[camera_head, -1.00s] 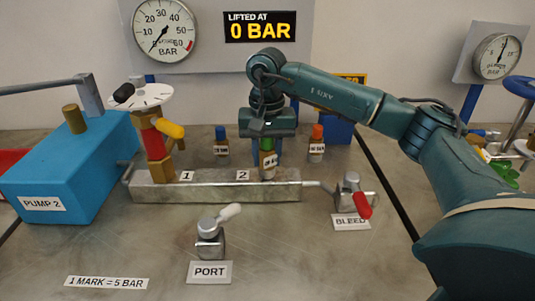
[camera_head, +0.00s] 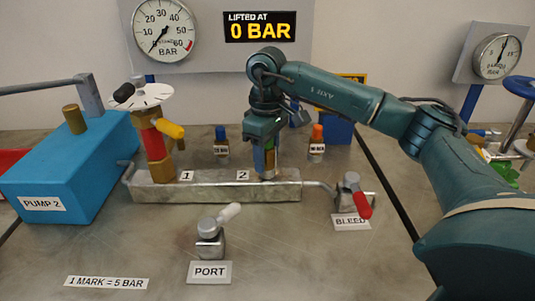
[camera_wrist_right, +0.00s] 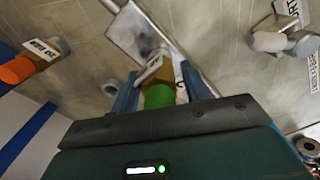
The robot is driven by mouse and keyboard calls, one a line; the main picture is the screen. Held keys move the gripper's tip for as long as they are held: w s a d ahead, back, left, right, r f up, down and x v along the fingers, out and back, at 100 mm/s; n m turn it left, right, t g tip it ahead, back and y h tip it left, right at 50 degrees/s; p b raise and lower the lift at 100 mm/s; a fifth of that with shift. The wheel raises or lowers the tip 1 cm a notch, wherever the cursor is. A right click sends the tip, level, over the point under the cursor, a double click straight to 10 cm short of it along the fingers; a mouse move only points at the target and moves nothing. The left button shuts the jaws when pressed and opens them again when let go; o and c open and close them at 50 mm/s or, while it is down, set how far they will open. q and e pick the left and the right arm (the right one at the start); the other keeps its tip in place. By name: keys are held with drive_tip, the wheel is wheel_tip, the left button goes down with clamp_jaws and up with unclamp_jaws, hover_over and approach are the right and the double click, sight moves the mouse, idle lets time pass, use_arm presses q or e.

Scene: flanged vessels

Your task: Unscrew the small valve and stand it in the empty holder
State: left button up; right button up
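The small valve (camera_head: 268,160) stands upright at position 2 of the grey metal manifold (camera_head: 225,192). It has a brass body, a white label and a green top (camera_wrist_right: 160,96). My right gripper (camera_head: 265,170) points down over it with a blue finger on each side, shut on it; the wrist view also shows the fingers (camera_wrist_right: 159,85). The valve's base is still at the manifold. My left gripper is not in view.
Blue-topped (camera_head: 221,145) and orange-topped (camera_head: 317,145) labelled pieces stand behind the manifold. The PORT valve (camera_head: 211,238) and red-handled BLEED valve (camera_head: 352,190) are in front and right. The front bench is mostly clear.

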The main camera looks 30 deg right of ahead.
drive_tip(key=shift+o, duration=0.9)
wheel_tip(320, 180, up, 13)
drive_tip(key=shift+f+p, duration=0.2)
drive_tip(key=shift+p, duration=0.5)
drive_tip(key=shift+r, duration=0.3)
drive_tip(key=shift+m, duration=0.3)
drive_tip(key=shift+c, duration=0.4)
